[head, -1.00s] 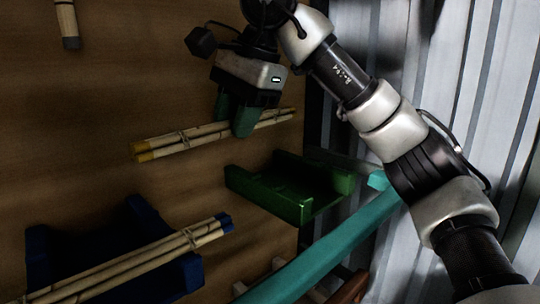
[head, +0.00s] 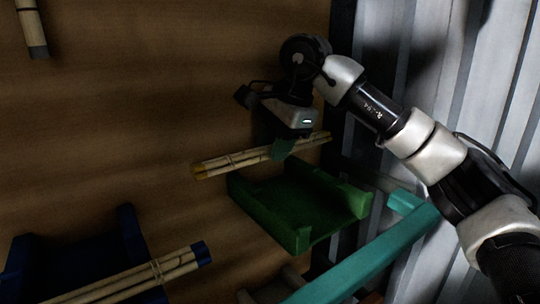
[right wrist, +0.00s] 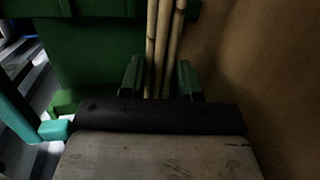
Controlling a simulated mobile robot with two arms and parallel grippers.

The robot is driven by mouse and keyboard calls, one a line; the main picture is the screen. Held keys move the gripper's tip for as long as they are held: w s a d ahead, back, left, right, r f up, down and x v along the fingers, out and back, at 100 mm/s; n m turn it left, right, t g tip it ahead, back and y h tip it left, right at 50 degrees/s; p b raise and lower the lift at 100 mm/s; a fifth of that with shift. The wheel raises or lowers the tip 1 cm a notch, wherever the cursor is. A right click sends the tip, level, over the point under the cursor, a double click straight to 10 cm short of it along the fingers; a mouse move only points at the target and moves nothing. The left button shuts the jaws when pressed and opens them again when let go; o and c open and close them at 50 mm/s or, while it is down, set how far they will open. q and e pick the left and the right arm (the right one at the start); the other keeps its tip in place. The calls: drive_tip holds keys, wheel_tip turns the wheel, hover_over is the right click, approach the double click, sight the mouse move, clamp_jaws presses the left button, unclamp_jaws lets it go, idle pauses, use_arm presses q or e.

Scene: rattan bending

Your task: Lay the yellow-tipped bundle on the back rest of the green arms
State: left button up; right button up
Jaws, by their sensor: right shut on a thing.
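The yellow-tipped bundle (head: 236,159) of rattan sticks is held by my right gripper (head: 283,149), which is shut around it. In the head view its yellow end points left, and it appears at the back edge of the green arms (head: 262,212). Whether it touches them I cannot tell. In the right wrist view the bundle (right wrist: 163,45) runs upward between the green fingers (right wrist: 161,77), beside the green arms (right wrist: 92,60). My left gripper is not in view.
A blue-tipped bundle (head: 150,275) lies on blue arms (head: 128,236) at lower left. A grey-tipped bundle (head: 32,30) shows at upper left. A teal bar (head: 375,248) runs below the green arms. A brown wall is behind, and corrugated metal (head: 455,60) is at right.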

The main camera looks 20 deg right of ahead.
drive_tip(key=shift+w+a+f, duration=0.35)
drive_tip(key=shift+w+f, duration=0.05)
drive_tip(key=shift+w, duration=0.15)
wheel_tip(320, 180, down, 3)
drive_tip(key=shift+f+p, duration=0.15)
drive_tip(key=shift+p, duration=0.65)
drive_tip(key=shift+f, duration=0.3)
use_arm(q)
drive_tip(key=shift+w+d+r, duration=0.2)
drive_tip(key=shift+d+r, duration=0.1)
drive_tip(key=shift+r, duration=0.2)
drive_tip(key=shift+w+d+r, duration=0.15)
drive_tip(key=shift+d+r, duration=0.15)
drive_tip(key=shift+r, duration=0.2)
use_arm(e)
drive_tip(key=shift+f, duration=0.2)
drive_tip(key=o, duration=0.9)
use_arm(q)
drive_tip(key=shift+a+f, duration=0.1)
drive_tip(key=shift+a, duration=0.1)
use_arm(e)
drive_tip(key=shift+o, duration=0.2)
drive_tip(key=shift+r, duration=0.1)
